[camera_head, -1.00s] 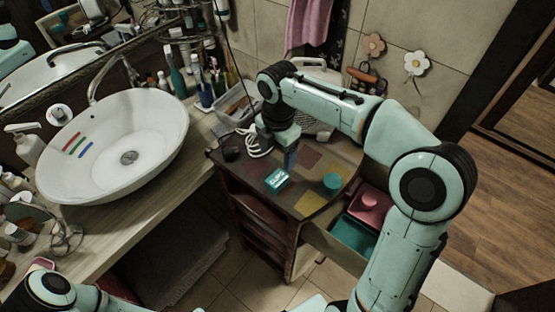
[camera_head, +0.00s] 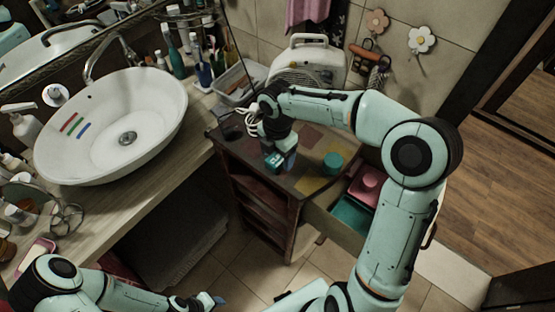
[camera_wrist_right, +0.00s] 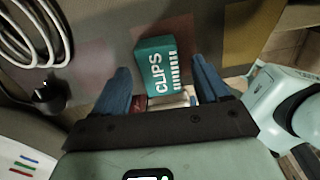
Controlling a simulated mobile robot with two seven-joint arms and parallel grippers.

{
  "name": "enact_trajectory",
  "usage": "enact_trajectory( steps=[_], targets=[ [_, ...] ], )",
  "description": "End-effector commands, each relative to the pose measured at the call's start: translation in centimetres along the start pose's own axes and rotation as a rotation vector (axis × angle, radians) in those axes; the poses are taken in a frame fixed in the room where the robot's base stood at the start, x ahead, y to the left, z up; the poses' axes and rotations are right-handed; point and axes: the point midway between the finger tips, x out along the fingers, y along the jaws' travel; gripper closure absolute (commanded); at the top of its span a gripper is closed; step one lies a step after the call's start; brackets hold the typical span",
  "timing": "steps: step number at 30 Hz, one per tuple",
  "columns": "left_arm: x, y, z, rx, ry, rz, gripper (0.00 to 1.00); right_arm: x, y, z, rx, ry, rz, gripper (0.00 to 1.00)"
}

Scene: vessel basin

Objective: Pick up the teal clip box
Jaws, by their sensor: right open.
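The teal clip box (camera_head: 273,162), marked CLIPS in white, lies on the dark top of the small cabinet (camera_head: 305,183). It also shows in the right wrist view (camera_wrist_right: 157,66), ahead of and between the two blue fingers. My right gripper (camera_head: 283,158) is open, low above the cabinet top and beside the box; part of the box is hidden by it in the head view. In the wrist view the right gripper (camera_wrist_right: 161,70) shows gaps on both sides of the box. My left gripper (camera_head: 212,299) is low at the bottom edge, empty as far as I see.
An open drawer (camera_head: 352,220) below holds pink and teal containers. A white cable (camera_wrist_right: 40,32) and black plug (camera_wrist_right: 50,96) lie left of the box. A white heater (camera_head: 309,66) stands behind.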

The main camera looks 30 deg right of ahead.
Motion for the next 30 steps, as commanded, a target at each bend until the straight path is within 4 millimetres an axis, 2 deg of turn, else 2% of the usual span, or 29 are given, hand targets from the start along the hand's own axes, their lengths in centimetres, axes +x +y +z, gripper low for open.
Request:
enact_trajectory(
  steps=[1, 4, 11, 12, 14, 16, 17, 26, 30],
  targets=[
    [0.18, -0.10, 0.12, 0.000, -0.001, -0.001, 0.57, 0.78, -0.08, 0.03, 0.000, 0.000, -0.002, 0.26],
    [0.26, -0.15, 0.18, -0.001, -0.002, -0.001, 0.57, 1.51, -0.08, 0.02, 0.000, 0.000, -0.001, 0.26],
    [0.23, -0.14, 0.16, -0.001, -0.002, -0.001, 0.57, 1.60, -0.02, 0.03, 0.000, -0.001, 0.001, 0.26],
    [0.23, -0.14, 0.16, -0.001, -0.002, -0.001, 0.57, 1.59, -0.01, 0.03, 0.000, -0.001, 0.001, 0.32],
    [0.22, -0.14, 0.15, -0.001, -0.002, -0.001, 0.57, 1.58, -0.01, 0.03, 0.000, -0.001, 0.001, 0.52],
    [0.22, -0.14, 0.15, -0.001, -0.002, -0.001, 0.57, 1.57, -0.01, 0.04, 0.000, -0.001, 0.001, 0.74],
    [0.22, -0.14, 0.15, -0.001, -0.002, -0.001, 0.57, 1.57, -0.01, 0.04, 0.000, -0.001, 0.001, 0.81],
    [0.21, -0.13, 0.15, -0.001, -0.002, -0.001, 0.57, 1.45, 0.00, 0.05, 0.000, -0.002, 0.002, 0.81],
    [0.07, -0.04, 0.05, 0.000, -0.001, 0.000, 0.57, 0.67, 0.04, 0.09, 0.001, -0.003, 0.003, 0.81]
  ],
)
